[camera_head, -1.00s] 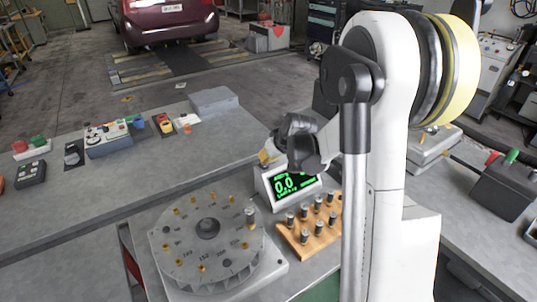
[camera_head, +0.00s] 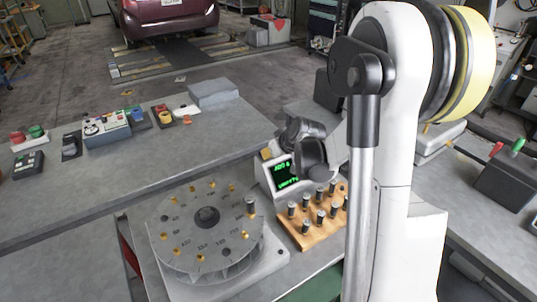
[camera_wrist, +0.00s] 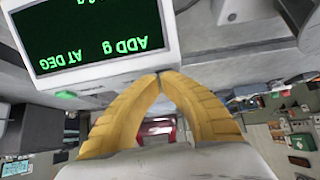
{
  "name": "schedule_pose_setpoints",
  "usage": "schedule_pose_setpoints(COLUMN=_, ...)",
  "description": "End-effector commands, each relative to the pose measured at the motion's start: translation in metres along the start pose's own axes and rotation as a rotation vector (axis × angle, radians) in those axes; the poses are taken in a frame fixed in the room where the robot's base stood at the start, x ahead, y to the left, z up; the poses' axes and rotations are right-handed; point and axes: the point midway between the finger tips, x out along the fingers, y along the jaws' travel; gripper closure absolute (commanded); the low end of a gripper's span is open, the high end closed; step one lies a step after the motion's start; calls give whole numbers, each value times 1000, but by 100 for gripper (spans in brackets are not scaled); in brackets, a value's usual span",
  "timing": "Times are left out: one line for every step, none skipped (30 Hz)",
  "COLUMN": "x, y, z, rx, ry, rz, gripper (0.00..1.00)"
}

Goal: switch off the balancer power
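The balancer's white display box (camera_head: 282,174) stands behind the round numbered rotor plate (camera_head: 205,228). Its dark screen shows green text. In the wrist view the display box (camera_wrist: 155,45) appears upside down and close, its text reading "ADD g" and "AT DEG". A small lit green element (camera_wrist: 65,95) sits on its edge at the left; I cannot tell whether it is the power switch. My gripper (camera_wrist: 158,75) has its yellow fingertips together, with nothing seen between them, close to the display box. In the head view my wrist partly covers the box, and only a bit of yellow finger (camera_head: 266,153) shows.
A wooden block with several metal weights (camera_head: 313,218) stands right of the rotor plate. A grey bench (camera_head: 110,175) on the left carries several control boxes with coloured buttons (camera_head: 105,127). A dark red car (camera_head: 168,18) stands at the back.

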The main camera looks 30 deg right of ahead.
Motion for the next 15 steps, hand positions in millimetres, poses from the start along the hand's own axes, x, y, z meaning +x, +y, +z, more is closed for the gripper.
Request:
schedule_pose_setpoints(x=0, y=0, z=0, rx=0, ry=0, rz=0, gripper=100)
schedule_pose_setpoints(x=0, y=0, z=-1, rx=0, ry=0, rz=0, gripper=100)
schedule_pose_setpoints(x=0, y=0, z=-1, rx=0, ry=0, rz=0, gripper=100)
schedule_pose_setpoints(x=0, y=0, z=-2, rx=0, ry=-1, rz=0, gripper=100)
schedule_pose_setpoints(x=1, y=0, z=-3, rx=0, ry=-1, rz=0, gripper=100)
schedule_pose_setpoints(x=1, y=0, z=-4, rx=0, ry=-1, rz=0, gripper=100)
schedule_pose_setpoints(x=2, y=0, z=-5, rx=0, ry=-1, rz=-1, gripper=100)
schedule_pose_setpoints(x=2, y=0, z=-6, rx=0, ry=-1, rz=-1, gripper=100)
schedule_pose_setpoints(x=3, y=0, z=-8, rx=0, ry=0, rz=-1, gripper=100)
schedule_pose_setpoints(x=3, y=0, z=-10, rx=0, ry=0, rz=-1, gripper=100)
schedule_pose_setpoints(x=4, y=0, z=-11, rx=0, ry=-1, rz=-1, gripper=100)
schedule_pose_setpoints(x=5, y=0, z=-13, rx=1, ry=-1, rz=-1, gripper=100)
schedule_pose_setpoints(x=5, y=0, z=-14, rx=1, ry=-1, rz=0, gripper=100)
schedule_pose_setpoints(x=5, y=0, z=-14, rx=1, ry=-1, rz=0, gripper=100)
schedule_pose_setpoints(x=6, y=0, z=-15, rx=1, ry=-1, rz=0, gripper=100)
